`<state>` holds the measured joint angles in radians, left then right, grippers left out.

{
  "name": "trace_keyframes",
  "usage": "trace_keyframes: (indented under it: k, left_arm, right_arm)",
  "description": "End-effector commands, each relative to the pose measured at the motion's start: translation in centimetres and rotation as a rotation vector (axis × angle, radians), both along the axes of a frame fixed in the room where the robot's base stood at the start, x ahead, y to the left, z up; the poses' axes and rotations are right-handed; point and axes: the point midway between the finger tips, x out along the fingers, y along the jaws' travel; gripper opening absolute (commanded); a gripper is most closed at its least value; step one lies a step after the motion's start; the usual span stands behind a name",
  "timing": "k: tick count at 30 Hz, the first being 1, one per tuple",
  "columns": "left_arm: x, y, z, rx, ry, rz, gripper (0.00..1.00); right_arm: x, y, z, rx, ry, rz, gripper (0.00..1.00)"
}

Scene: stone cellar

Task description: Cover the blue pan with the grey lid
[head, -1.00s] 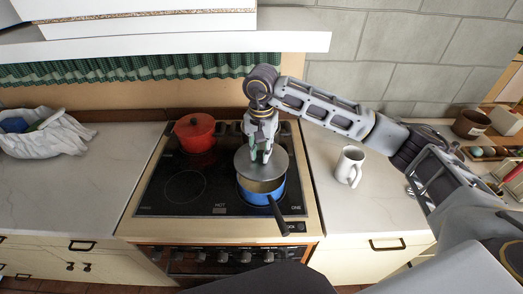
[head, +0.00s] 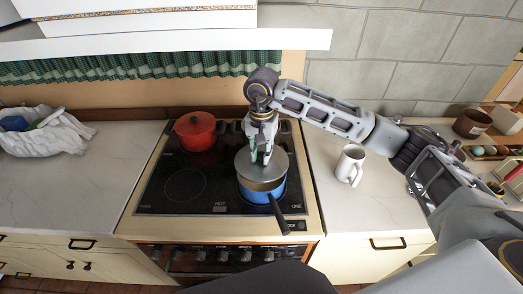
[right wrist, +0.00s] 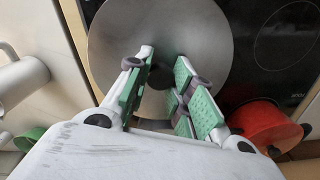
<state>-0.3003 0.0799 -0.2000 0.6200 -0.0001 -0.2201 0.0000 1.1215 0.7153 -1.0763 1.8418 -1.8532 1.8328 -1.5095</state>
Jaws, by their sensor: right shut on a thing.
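The blue pan (head: 267,193) stands on the front right burner of the stove, its dark handle pointing toward the front. The grey lid (head: 277,170) is just above the pan, set slightly toward the back; part of the pan's inside shows at the front edge. My right gripper (head: 261,157) is shut on the lid's knob from above. In the right wrist view the round grey lid (right wrist: 205,30) fills the upper middle, with the dark knob between the green-padded fingers (right wrist: 162,80). The lid hides the pan there. My left gripper is not in view.
A red pot (head: 196,132) with its lid stands at the back left of the black stove top (head: 180,188). A white mug (head: 349,166) stands on the right counter. A white bag (head: 45,135) lies on the left counter. A shelf (head: 170,42) hangs above.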

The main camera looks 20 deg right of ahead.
Motion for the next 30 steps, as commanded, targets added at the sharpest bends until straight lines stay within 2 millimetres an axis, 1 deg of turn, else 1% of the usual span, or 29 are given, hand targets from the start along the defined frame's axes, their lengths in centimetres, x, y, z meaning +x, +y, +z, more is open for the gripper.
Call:
trace_keyframes:
  k: [20,23,30]
  left_arm:
    - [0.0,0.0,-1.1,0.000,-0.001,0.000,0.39]
    - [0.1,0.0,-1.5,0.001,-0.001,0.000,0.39]
    - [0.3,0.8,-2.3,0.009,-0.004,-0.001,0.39]
  right_arm:
    - [0.0,0.0,-3.3,0.000,0.000,-0.001,0.00]
    - [0.0,0.0,-3.7,-0.001,-0.001,-0.001,0.00]
    - [0.0,0.0,-4.5,0.001,-0.001,0.000,0.00]
